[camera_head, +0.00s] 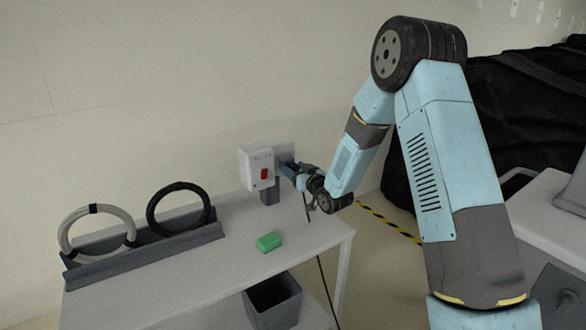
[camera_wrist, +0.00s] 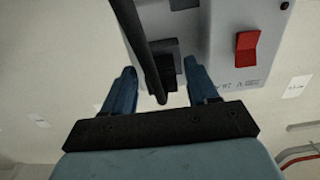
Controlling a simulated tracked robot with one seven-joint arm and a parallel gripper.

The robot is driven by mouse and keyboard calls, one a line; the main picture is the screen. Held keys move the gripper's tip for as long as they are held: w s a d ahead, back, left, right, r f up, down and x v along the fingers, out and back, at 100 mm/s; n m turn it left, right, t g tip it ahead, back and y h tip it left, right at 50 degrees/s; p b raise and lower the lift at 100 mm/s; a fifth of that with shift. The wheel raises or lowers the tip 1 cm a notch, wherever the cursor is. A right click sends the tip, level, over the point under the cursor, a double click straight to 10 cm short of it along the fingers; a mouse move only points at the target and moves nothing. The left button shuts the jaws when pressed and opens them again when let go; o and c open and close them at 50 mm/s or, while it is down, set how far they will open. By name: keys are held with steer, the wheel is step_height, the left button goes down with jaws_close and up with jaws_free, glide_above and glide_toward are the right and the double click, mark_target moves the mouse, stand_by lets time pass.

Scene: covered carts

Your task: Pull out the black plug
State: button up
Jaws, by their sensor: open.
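The black plug (camera_wrist: 166,72) sits at a grey socket box (camera_wrist: 222,15) in the wrist view, and its black cable (camera_wrist: 138,40) runs across the picture in front of it. The box has a red rocker switch (camera_wrist: 246,48). My gripper (camera_wrist: 160,75) is open, with one blue finger on each side of the plug and gaps showing between. In the head view, the white box (camera_head: 257,168) stands at the back of the table by the wall, and my gripper (camera_head: 287,168) is at its right side. The plug is hidden there by my gripper.
A white table (camera_head: 200,270) holds a dark rack (camera_head: 150,249) with a grey ring (camera_head: 66,235) and a black ring (camera_head: 152,218), plus a green block (camera_head: 269,242). A dark bin (camera_head: 273,302) is below. A cable (camera_head: 325,285) hangs past the table edge. A black-covered cart (camera_head: 510,110) stands right.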

steer(key=shift+w+a, duration=0.3)
steer(key=shift+w, duration=0.15)
stand_by(1.1)
jaws_close()
stand_by(0.4)
steer(key=shift+s, duration=0.1)
steer(key=shift+v, duration=2.9)
